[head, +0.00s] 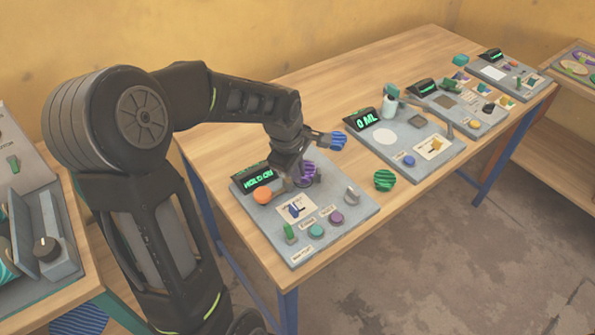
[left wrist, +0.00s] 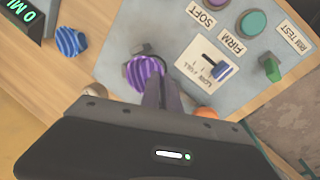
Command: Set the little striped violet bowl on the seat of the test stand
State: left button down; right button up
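The little striped violet bowl (head: 308,174) is at the back part of the grey test stand panel (head: 335,235), beside a green-lit display (head: 257,179). My left gripper (head: 291,176) reaches down over the panel at the bowl. In the left wrist view the violet bowl (left wrist: 146,76) is at the fingertips (left wrist: 163,88), which are close together and appear to pinch its near rim. The bowl and fingers hide the seat, so I cannot tell whether the bowl rests on it. My right gripper is not in view.
An orange ball (head: 262,196) is close left of my gripper. A blue striped piece (head: 338,140) and a green striped piece (head: 384,180) lie near the panel. Knobs, buttons and a green lever (head: 290,233) line its front. More panels stand along the table to the right.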

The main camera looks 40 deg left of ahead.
aim_at(294, 192)
pick_arm(q)
jog(key=shift+f+b, duration=0.3)
dwell(0.4)
jog(key=c, duration=1.6)
grip_release()
jog(key=shift+o, duration=0.3)
jog(key=shift+f, duration=0.1)
jog(key=shift+s, duration=0.1)
jog(key=shift+r, duration=0.45)
jog(key=v, duration=0.7)
jog(key=shift+b, duration=0.3)
jog(key=shift+r, duration=0.1)
